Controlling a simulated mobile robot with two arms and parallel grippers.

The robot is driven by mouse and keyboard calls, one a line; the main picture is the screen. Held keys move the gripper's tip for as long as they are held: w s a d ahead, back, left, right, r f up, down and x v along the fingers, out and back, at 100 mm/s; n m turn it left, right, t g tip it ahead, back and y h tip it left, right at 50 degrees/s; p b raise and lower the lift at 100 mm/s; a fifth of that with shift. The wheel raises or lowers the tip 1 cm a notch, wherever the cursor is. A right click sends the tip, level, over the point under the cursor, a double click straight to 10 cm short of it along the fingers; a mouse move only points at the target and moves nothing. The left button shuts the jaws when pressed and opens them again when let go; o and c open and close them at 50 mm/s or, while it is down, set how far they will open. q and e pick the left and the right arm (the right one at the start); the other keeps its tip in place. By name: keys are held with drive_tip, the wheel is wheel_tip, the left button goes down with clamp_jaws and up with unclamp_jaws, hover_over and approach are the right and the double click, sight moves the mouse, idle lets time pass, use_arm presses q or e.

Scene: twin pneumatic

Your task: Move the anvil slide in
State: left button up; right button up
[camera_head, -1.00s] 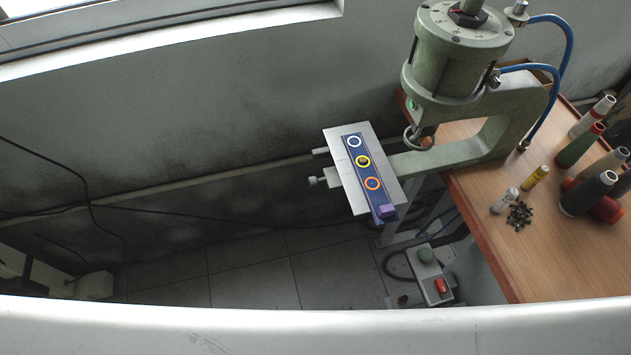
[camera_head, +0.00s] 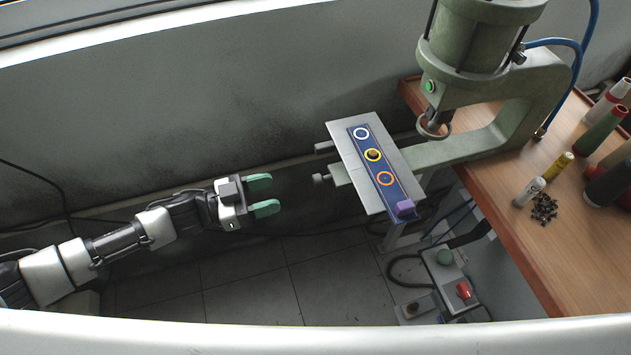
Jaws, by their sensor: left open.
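The anvil slide is a dark blue bar (camera_head: 395,192) with a white, a yellow and an orange ring along it and a purple block (camera_head: 405,208) at its near end. It lies on a grey metal plate (camera_head: 345,131) in front of the green pneumatic press (camera_head: 470,45). The yellow ring has a dark brownish centre. My left gripper (camera_head: 263,197) has green fingertips and is open and empty. It is left of the plate, apart from it, with its fingers pointing right. My right gripper is not in view.
A wooden table (camera_head: 500,198) holds the press, several thread spools, a yellow tube (camera_head: 558,165), a white tube (camera_head: 529,191) and a pile of small dark pieces (camera_head: 544,208). Knobs (camera_head: 320,179) stick out left of the plate. A control box (camera_head: 450,278) is below.

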sight(318, 181)
use_arm(q)
drive_tip(key=p+x, duration=0.2)
drive_tip(key=x, duration=0.9)
drive_tip(key=shift+s, duration=0.1)
drive_tip(key=shift+a, duration=0.1)
clamp_jaws()
